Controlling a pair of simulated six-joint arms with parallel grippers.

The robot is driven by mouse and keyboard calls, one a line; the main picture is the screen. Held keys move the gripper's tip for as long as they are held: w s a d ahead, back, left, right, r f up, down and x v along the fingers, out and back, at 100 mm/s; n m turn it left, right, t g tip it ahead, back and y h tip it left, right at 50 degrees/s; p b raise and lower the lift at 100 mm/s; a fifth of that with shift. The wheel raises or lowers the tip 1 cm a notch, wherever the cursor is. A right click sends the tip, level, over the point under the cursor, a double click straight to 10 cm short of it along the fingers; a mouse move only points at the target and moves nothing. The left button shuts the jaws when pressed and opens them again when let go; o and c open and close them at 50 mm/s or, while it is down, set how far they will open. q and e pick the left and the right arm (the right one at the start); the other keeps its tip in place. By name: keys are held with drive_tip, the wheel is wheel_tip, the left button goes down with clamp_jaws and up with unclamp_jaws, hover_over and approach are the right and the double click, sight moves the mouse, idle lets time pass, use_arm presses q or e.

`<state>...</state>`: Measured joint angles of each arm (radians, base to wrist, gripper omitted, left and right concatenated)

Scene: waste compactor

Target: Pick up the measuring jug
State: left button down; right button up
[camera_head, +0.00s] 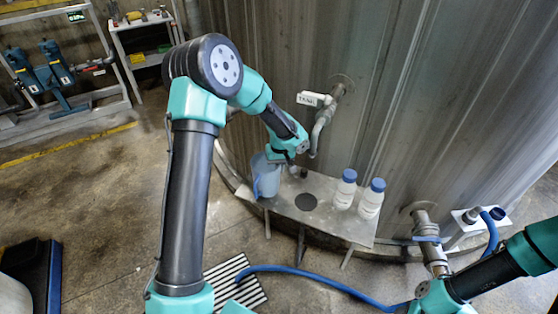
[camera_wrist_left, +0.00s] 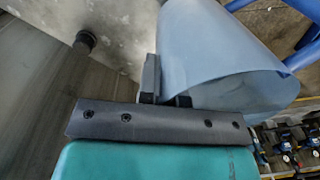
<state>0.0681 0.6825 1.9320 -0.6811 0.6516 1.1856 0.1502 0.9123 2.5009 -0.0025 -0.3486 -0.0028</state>
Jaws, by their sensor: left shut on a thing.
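The measuring jug (camera_head: 266,180) is a translucent blue vessel at the left end of the small metal shelf by the tank. My left gripper (camera_head: 278,157) reaches down to its upper part and is shut on it. In the left wrist view the jug (camera_wrist_left: 225,55) fills the upper middle, beside the fingers of my left gripper (camera_wrist_left: 166,88); one finger shows outside its wall and the other is mostly hidden. I cannot tell whether the jug's base touches the shelf. My right gripper (camera_head: 432,297) is at the lower right edge, its fingers not clearly visible.
Two white bottles with blue caps (camera_head: 345,189) (camera_head: 371,199) stand on the right part of the shelf (camera_head: 322,222). A tap pipe (camera_head: 320,128) with a white label hangs from the tank above the shelf. A blue hose (camera_head: 310,277) crosses the floor over a striped grate (camera_head: 236,280).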

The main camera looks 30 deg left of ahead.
use_arm(q)
drive_tip(key=s+d+r, duration=0.1)
drive_tip(key=s+d, duration=0.4)
drive_tip(key=s, duration=0.4)
idle(0.4)
